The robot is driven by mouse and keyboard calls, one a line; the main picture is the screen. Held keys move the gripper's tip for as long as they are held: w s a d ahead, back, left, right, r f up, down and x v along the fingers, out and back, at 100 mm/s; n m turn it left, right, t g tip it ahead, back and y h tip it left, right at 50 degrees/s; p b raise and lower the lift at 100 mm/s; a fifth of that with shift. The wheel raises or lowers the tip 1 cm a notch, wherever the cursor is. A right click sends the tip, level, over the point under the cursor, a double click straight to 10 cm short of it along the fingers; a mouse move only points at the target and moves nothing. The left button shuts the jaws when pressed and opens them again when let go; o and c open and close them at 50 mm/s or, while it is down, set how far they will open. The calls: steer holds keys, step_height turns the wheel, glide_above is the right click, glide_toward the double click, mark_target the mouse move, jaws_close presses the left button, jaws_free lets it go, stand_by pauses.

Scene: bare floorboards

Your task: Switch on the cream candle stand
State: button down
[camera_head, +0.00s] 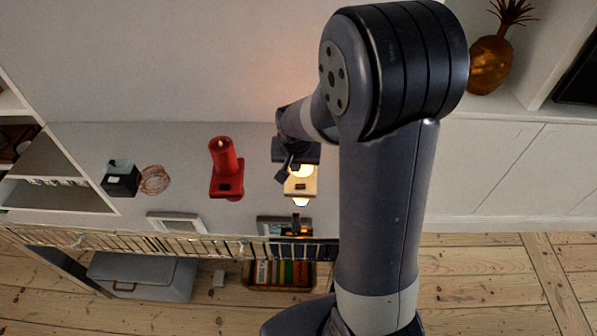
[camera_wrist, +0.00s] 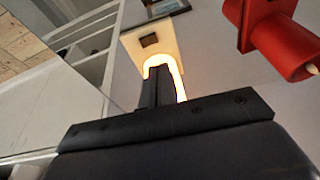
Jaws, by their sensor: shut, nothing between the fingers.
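The cream candle stand (camera_head: 301,188) is on the pale surface, right of a red one, partly hidden by my arm. In the wrist view the cream stand (camera_wrist: 142,36) shows a dark square switch on its base. A bright warm glow comes from its candle part, just beyond my fingers. My gripper (camera_head: 283,175) is shut and empty, close to the cream stand's left side in the head view. In the wrist view my gripper (camera_wrist: 160,82) covers part of the glowing candle. I cannot tell whether the fingers touch it.
A red candle stand (camera_head: 225,165) is to the left and also shows in the wrist view (camera_wrist: 270,32). Farther left are a dark box (camera_head: 121,180) and a wire ball (camera_head: 155,180). A rail (camera_head: 170,240) and frames lie below. A pineapple ornament (camera_head: 490,62) is upper right.

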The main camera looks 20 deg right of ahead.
steer(key=shift+w+a+v, duration=0.1)
steer(key=shift+a+v, duration=0.1)
steer(key=shift+v, duration=0.65)
steer(key=shift+w+a+v, duration=0.1)
steer(key=shift+a+v, duration=0.1)
steer(key=shift+v, duration=0.65)
steer(key=shift+w+a+v, duration=0.1)
steer(key=shift+a+v, duration=0.1)
steer(key=shift+v, duration=0.65)
steer(key=shift+d, duration=0.1)
steer(key=x, duration=0.3)
steer(key=d+x, duration=0.1)
steer(key=x, duration=0.2)
steer(key=s+x, duration=0.1)
steer(key=x, duration=0.2)
steer(key=shift+w+d+f, duration=0.1)
steer(key=shift+d+f, duration=0.2)
steer(key=shift+w+f+b, duration=0.1)
steer(key=shift+f+b, duration=0.1)
steer(key=shift+b, duration=0.5)
steer(key=shift+r, duration=0.2)
steer(key=shift+v, duration=1.5)
